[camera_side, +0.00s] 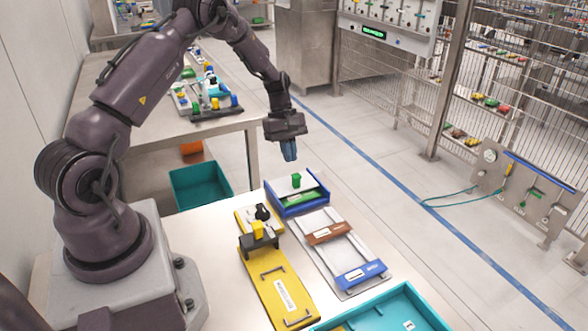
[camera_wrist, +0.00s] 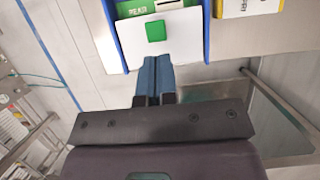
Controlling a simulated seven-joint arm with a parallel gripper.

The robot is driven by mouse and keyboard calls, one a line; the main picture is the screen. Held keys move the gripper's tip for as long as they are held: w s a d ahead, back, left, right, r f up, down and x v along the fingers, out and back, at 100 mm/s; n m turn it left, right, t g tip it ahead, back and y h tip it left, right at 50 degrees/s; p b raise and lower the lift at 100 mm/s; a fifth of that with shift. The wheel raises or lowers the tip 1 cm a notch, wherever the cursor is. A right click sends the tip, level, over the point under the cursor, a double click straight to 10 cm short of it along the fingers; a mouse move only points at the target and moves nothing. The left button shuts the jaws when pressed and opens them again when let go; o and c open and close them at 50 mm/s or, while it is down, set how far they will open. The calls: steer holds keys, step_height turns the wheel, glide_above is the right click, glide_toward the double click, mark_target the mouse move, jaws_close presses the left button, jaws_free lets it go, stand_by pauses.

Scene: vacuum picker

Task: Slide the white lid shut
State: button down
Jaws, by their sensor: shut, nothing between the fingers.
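The white lid (camera_side: 281,186) sits between the side walls of a blue box (camera_side: 313,206) at the far end of the table. A green knob (camera_side: 296,180) stands on the lid. The lid is partly open: a green, labelled part (camera_side: 302,198) shows beside it. My gripper (camera_side: 290,155) is shut and empty, pointing down above and behind the box. In the wrist view the white lid (camera_wrist: 183,44) and its green knob (camera_wrist: 155,31) lie just beyond my blue fingertips (camera_wrist: 155,62). I cannot tell from this view whether they touch; the side view shows them apart.
A grey rail frame with a brown slider (camera_side: 328,233) and a blue slider (camera_side: 361,274) lies in front of the box. A yellow board (camera_side: 275,290) lies to the left. A teal tray (camera_side: 430,312) stands at the front. The space around my gripper is clear.

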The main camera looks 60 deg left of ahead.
steer(key=v, duration=0.6)
glide_toward(290, 179)
steer(key=f, duration=0.4)
steer(key=shift+d+f, duration=0.25)
steer(key=d, duration=0.3)
steer(key=shift+d+r, duration=0.15)
steer(key=shift+d, duration=0.3)
steer(key=shift+d, duration=2.5)
